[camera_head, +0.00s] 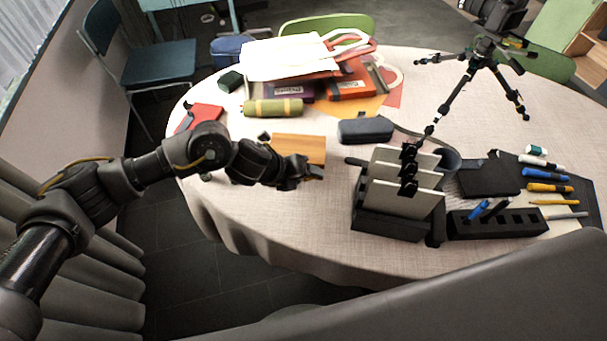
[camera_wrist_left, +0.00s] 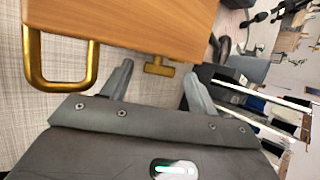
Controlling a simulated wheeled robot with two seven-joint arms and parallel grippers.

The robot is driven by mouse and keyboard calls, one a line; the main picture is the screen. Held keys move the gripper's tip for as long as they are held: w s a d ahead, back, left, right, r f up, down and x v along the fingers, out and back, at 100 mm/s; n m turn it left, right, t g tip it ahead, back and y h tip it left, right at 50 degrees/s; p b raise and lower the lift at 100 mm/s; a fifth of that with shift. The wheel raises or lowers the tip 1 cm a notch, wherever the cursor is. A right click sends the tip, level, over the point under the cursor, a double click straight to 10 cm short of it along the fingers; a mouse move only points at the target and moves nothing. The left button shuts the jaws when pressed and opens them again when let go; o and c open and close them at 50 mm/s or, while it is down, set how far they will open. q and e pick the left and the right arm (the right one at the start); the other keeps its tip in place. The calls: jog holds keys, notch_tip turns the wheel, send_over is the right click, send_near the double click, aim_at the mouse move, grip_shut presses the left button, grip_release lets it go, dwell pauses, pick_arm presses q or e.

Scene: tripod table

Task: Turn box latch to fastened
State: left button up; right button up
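A wooden box (camera_head: 300,147) lies on the table just beyond my left gripper (camera_head: 312,174). In the left wrist view the box (camera_wrist_left: 130,25) fills the top, with a brass handle (camera_wrist_left: 88,75) at the left. A small brass T-shaped latch (camera_wrist_left: 158,68) sticks out from the box's edge. The left gripper (camera_wrist_left: 158,88) is open, its two grey fingers spread on either side of the latch. I see no clear contact between fingers and latch. The latch is too small to make out in the head view. My right gripper is in neither view.
A black rack with upright pale panels (camera_head: 400,190) stands right of the box. A dark grey case (camera_head: 366,130) and a green roll (camera_head: 272,107) lie behind. A small tripod (camera_head: 483,75), pens and a pen holder (camera_head: 498,222) are farther right. The cloth in front of the box is clear.

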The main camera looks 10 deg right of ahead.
pick_arm(q)
jog(key=shift+r, duration=0.1)
jog(key=v, duration=1)
jog(key=shift+a+r, duration=0.2)
jog(key=shift+a, duration=0.1)
jog(key=shift+s, duration=0.1)
